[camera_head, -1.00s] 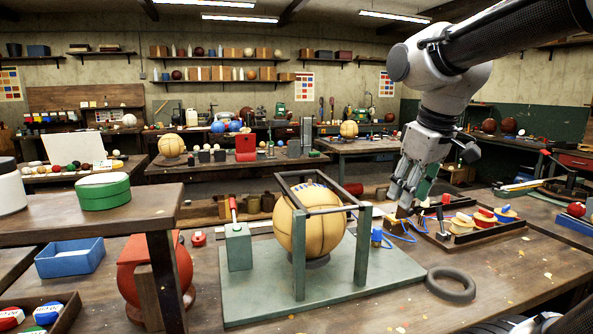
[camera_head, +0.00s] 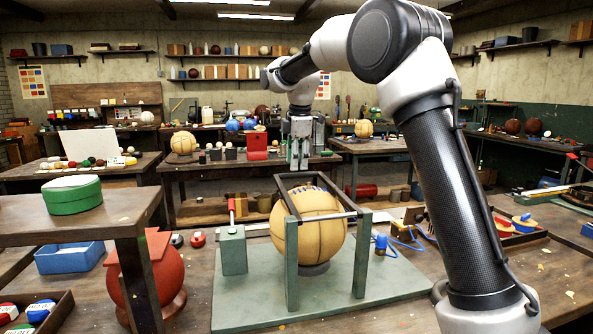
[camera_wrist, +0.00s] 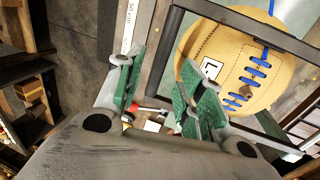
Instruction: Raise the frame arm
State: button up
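A dark rectangular frame arm (camera_head: 326,215) lies level over a tan laced ball (camera_head: 305,235), borne by green posts on a green base plate (camera_head: 250,310). A green block (camera_head: 233,250) with an upright red-handled lever (camera_head: 231,208) stands on the plate left of the ball. My gripper (camera_head: 298,162) hangs pointing down, above and behind the frame arm as seen from the head. In the wrist view its green-padded fingers (camera_wrist: 160,85) stand apart with nothing held between them. The frame bars (camera_wrist: 255,35) and the blue-laced ball (camera_wrist: 235,65) show to the right of the fingers.
A side shelf (camera_head: 90,217) at the left holds a green round tin (camera_head: 72,195). A red ball-shaped thing (camera_head: 145,275) and a blue bin (camera_head: 68,256) stand near it. A blue cable (camera_head: 400,245) lies right of the plate. My arm crosses the right side.

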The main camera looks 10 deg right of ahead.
jog(key=shift+x, duration=1.9)
jog(key=shift+c, duration=0.3)
grip_shut()
